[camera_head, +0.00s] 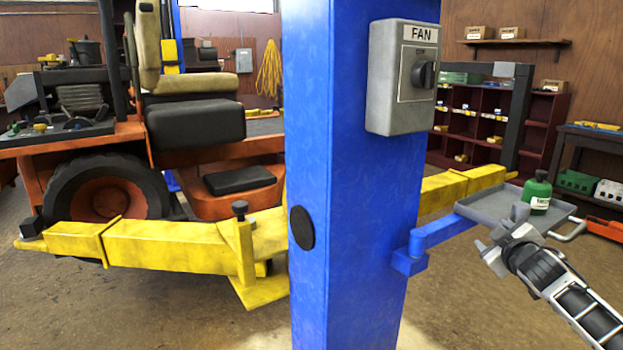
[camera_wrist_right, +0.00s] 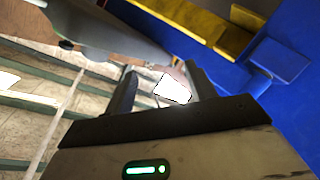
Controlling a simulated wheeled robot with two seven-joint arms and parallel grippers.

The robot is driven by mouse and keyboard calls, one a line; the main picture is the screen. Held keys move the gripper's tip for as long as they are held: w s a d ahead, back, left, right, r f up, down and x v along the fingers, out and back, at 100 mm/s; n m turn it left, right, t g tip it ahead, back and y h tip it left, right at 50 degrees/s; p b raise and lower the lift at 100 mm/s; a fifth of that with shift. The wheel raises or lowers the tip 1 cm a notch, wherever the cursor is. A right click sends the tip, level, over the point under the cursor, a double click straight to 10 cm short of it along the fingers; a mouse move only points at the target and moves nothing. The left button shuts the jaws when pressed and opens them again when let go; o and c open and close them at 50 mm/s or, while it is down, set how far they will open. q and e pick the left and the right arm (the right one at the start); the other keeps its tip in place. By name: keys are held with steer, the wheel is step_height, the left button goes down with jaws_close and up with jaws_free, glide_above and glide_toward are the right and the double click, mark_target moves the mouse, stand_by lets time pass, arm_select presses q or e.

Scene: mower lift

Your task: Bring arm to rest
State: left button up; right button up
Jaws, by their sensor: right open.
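My right gripper (camera_head: 497,243) comes in from the lower right in the head view, just in front of and below the grey tray on the blue post. In the right wrist view its two fingers (camera_wrist_right: 160,88) stand apart with nothing between them. My left gripper is not in view. A grey box marked FAN with a black knob (camera_head: 402,78) is fixed to the blue post (camera_head: 350,200). A green bottle (camera_head: 537,192) stands upright on the grey tray (camera_head: 488,207).
Yellow lift arms (camera_head: 170,252) reach out on both sides of the post. A dark red shelf unit (camera_head: 535,130) and a dark bench (camera_head: 590,140) stand at the back right. The floor at the lower left is clear.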

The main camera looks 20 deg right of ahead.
steer(key=s+a+f+n+g+y, duration=0.1)
steer(key=s+a+f+y, duration=0.3)
steer(key=a+f, duration=0.7)
steer(key=s+a+f+g+y, duration=0.1)
steer(key=s+a+f+y, duration=0.2)
steer(key=s+a+f, duration=0.8)
steer(key=s+a+m+y, duration=0.1)
steer(key=s+a, duration=0.2)
steer(key=a, duration=0.4)
steer(key=s+a+m+y, duration=0.1)
steer(key=s+a, duration=0.3)
steer(key=a, duration=0.2)
steer(key=s+a+m+g+y, duration=0.1)
steer(key=s+a, duration=0.2)
steer(key=a, duration=0.4)
steer(key=shift+s+a+r, duration=0.3)
steer(key=shift+a, duration=0.05)
